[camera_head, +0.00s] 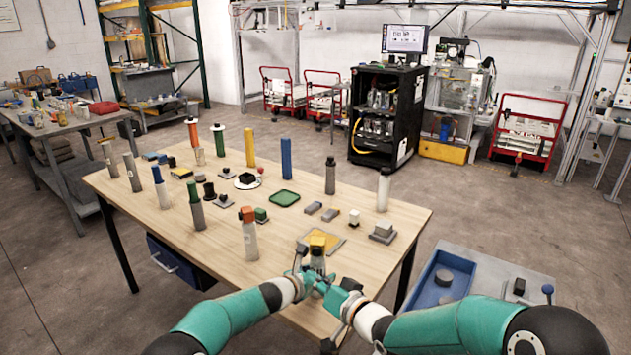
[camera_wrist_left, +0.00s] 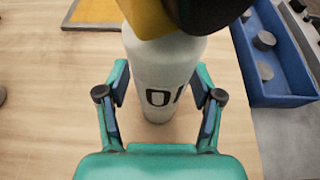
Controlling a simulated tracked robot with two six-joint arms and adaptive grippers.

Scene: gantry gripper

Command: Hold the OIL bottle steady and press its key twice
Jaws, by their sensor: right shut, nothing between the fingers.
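The OIL bottle (camera_head: 317,261), white with a yellow top, stands upright near the table's front edge. In the left wrist view the bottle (camera_wrist_left: 163,75) shows part of its black lettering, and its yellow top (camera_wrist_left: 150,16) is partly cut off by the frame. My right gripper (camera_head: 332,296) is shut and empty, low beside my left gripper, below the yellow top.
An orange-topped bottle (camera_head: 249,232) stands to the left. A blue tray (camera_head: 425,290) is beyond the table's right edge.

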